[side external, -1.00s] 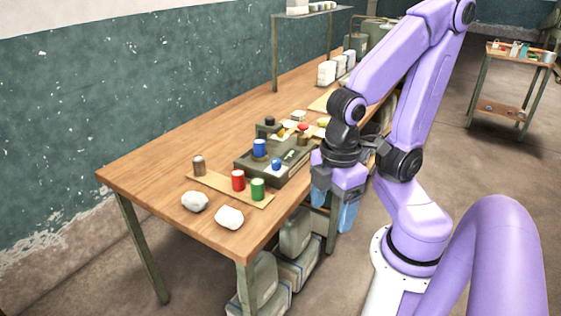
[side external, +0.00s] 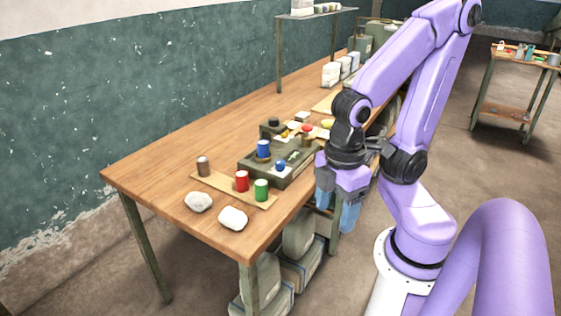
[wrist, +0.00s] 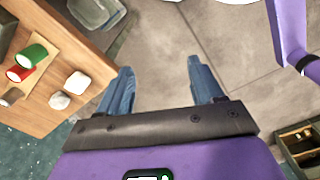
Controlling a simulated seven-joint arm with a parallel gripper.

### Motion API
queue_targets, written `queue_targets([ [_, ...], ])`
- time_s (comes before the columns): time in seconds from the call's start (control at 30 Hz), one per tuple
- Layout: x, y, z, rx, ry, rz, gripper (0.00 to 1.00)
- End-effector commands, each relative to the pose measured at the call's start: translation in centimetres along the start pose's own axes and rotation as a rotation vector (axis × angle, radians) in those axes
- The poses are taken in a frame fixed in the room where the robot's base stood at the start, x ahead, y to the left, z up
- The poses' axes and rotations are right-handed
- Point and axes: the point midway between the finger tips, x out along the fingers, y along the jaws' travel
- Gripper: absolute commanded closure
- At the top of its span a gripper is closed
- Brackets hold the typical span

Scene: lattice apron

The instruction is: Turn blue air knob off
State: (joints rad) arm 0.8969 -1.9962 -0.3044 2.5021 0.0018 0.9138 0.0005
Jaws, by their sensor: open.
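A small blue knob (side external: 281,166) sits on the front part of a dark green box (side external: 252,167) on the wooden table. A larger blue cylinder (side external: 263,149) stands upright on the same box, behind and left of it. I cannot tell from the frames which blue part is the air knob, or its setting. My gripper (side external: 338,212) points down beside the table's right edge, right of the box and apart from it. Its blue fingers are open and empty; the wrist view shows floor between the fingertips (wrist: 159,72). Neither blue part shows in the wrist view.
Red (side external: 242,181), green (side external: 261,190) and brown (side external: 203,166) cylinders stand on a tan strip left of the box. Two white lumps (side external: 198,202) lie near the table's front corner. Grey-green containers (side external: 298,235) are below the table. The table's left part is clear.

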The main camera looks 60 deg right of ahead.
Motion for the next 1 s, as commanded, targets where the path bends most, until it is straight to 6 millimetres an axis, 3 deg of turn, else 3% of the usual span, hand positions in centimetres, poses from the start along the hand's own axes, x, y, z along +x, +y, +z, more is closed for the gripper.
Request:
queue_targets([
  [0.17, -0.4, 1.2, -1.1, 0.013, -0.012, 0.01, 0.4],
  [0.37, -1.8, 6.2, -4.7, 0.048, -0.064, 0.041, 0.4],
  [0.5, -2.7, 10.9, -6.6, 0.076, -0.113, 0.058, 0.4],
  [0.7, -3.5, 18.4, -7.7, 0.124, -0.189, 0.065, 0.4],
  [0.87, -3.9, 24.6, -6.9, 0.168, -0.254, 0.053, 0.4],
  [1.0, -4.0, 29.9, -5.0, 0.209, -0.309, 0.032, 0.4],
])
